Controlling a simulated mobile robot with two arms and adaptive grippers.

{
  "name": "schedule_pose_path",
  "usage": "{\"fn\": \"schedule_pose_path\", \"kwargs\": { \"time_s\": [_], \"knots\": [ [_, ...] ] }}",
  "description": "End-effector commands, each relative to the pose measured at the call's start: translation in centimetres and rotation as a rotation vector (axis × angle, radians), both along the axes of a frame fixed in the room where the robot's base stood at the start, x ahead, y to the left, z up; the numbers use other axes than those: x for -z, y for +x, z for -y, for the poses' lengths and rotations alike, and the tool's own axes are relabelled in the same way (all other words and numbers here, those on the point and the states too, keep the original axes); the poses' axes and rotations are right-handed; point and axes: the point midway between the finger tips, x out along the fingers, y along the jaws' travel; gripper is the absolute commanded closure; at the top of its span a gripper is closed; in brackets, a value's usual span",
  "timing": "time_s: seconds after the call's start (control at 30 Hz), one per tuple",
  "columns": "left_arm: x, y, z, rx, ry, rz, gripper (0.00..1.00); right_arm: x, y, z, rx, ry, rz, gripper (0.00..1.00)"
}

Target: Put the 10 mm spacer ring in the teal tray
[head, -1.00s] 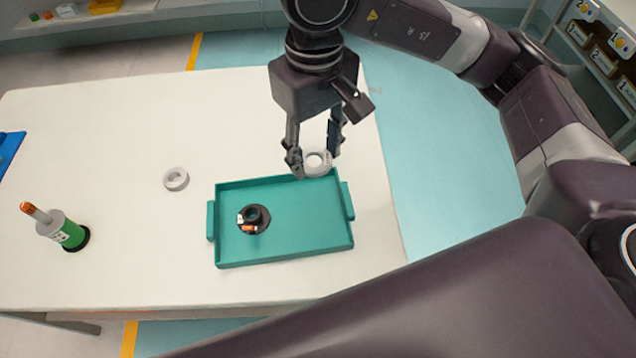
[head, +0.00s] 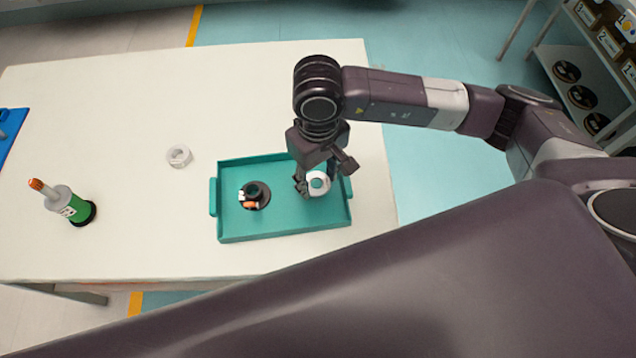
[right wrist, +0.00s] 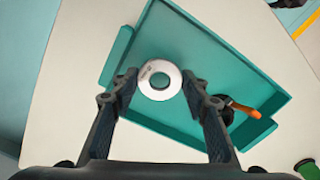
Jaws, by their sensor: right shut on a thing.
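My right gripper (head: 312,187) is shut on a white spacer ring (head: 319,183), which also shows between the fingertips in the right wrist view (right wrist: 160,80). It holds the ring over the right part of the teal tray (head: 290,222); whether the ring touches the floor of the tray I cannot tell. The tray also fills the middle of the right wrist view (right wrist: 195,48). A second pale ring (head: 180,156) lies on the table left of the tray. The size marks on both rings are too small to read. My left gripper is not in view.
A black round part with an orange piece (head: 254,195) sits in the left half of the tray. A green and grey cylinder with an orange-tipped rod (head: 72,207) stands on the white table (head: 120,110) at left. A blue item (head: 10,135) is at the left edge.

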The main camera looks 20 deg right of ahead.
Motion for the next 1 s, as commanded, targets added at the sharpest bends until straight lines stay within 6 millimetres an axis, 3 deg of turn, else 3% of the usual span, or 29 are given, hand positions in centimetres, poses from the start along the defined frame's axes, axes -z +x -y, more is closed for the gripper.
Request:
{"fn": "schedule_pose_path", "kwargs": {
  "time_s": [0.2, 0.67, 0.7, 0.73, 1.0],
  "knots": [
    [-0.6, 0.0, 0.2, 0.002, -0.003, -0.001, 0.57, 3.2, -0.1, 0.0, 0.001, -0.002, -0.005, 0.82],
    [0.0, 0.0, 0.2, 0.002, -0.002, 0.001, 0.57, 4.0, 0.0, 0.0, 0.000, -0.001, -0.001, 0.82],
    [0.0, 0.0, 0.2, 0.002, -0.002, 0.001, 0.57, 4.0, 0.0, 0.0, 0.000, -0.001, -0.001, 0.57],
    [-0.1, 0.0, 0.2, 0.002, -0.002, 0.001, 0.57, 3.9, 0.0, 0.0, 0.000, -0.002, -0.002, 0.54],
    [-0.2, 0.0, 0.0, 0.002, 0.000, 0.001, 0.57, 3.9, -0.1, 0.0, 0.000, -0.002, -0.002, 0.51]
  ]
}}
